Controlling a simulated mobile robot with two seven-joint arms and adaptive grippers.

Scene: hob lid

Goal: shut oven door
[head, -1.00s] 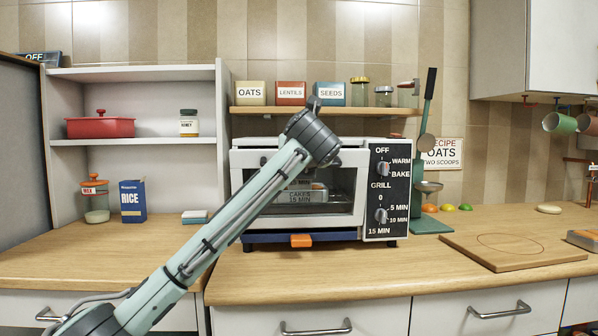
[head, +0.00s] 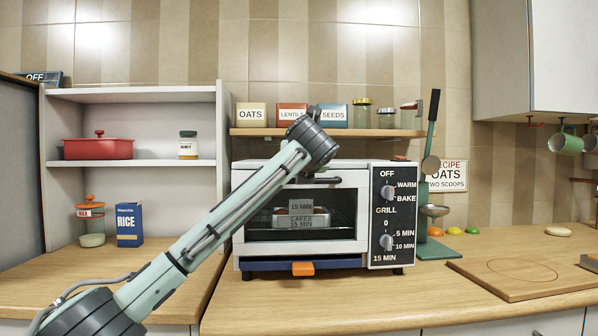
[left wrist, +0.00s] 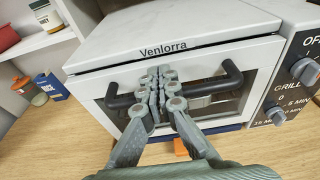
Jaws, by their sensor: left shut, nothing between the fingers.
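The white toaster oven (head: 215,92) stands on the counter, and its glass-fronted door (head: 354,225) is upright against the front. I cannot tell whether a thin gap is left. The black bar handle (left wrist: 232,80) crosses the door's top in the left wrist view. My left gripper (left wrist: 163,88) is shut and empty, its fingertips at the middle of the handle; I cannot tell whether they touch it. In the head view my left arm hides this gripper and part of the door. My right gripper is in neither view.
A control panel with two knobs (head: 387,243) is right of the door. An orange tab (head: 303,268) sticks out below it. A wooden board (head: 520,277) lies at right. A rice box (head: 130,225) and a jar (head: 91,225) stand at left.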

